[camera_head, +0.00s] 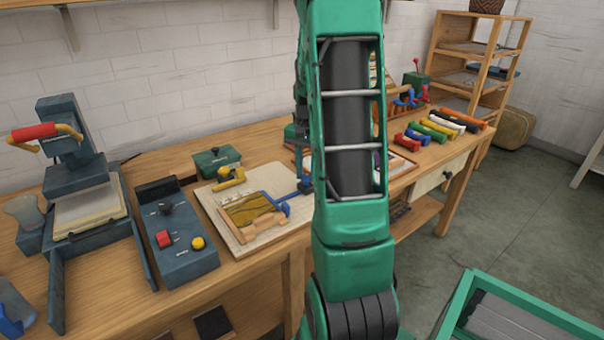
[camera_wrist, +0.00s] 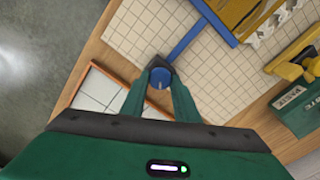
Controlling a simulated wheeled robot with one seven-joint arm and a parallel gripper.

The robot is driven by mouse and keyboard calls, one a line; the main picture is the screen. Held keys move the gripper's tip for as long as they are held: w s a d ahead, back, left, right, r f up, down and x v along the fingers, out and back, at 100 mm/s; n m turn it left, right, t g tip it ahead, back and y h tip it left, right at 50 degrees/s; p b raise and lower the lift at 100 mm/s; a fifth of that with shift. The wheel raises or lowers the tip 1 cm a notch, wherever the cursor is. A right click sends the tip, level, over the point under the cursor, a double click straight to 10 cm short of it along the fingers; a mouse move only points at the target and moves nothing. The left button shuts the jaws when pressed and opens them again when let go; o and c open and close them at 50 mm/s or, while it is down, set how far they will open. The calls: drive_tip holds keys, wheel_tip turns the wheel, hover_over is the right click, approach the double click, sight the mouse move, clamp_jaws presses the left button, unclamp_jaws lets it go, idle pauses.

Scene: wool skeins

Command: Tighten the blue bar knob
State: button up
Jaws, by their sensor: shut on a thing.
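The blue bar knob (camera_wrist: 160,77) is a round blue cap with a pale mark on its top, seen in the wrist view. My gripper (camera_wrist: 160,72) is shut on it, a finger on each side. A blue bar (camera_wrist: 187,40) runs from beside the knob to a blue frame around a yellow-brown piece.
A yellow clamp (camera_head: 229,178) and a green box (camera_head: 217,161) stand near the board's back. A control box with red and yellow buttons (camera_head: 178,240) and a press (camera_head: 75,150) stand to the left.

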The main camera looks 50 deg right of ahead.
sight(304, 176)
drive_tip(key=shift+w+a+m, duration=0.25)
drive_tip(key=shift+w+m, duration=0.05)
drive_tip(key=shift+m, duration=0.2)
idle(0.3)
drive_tip(key=o, duration=1.1)
drive_tip(key=shift+c, duration=0.2)
drive_tip(key=shift+s+d, duration=0.1)
drive_tip(key=shift+r, duration=0.1)
wheel_tip(304, 176, up, 11)
drive_tip(key=shift+f, duration=0.2)
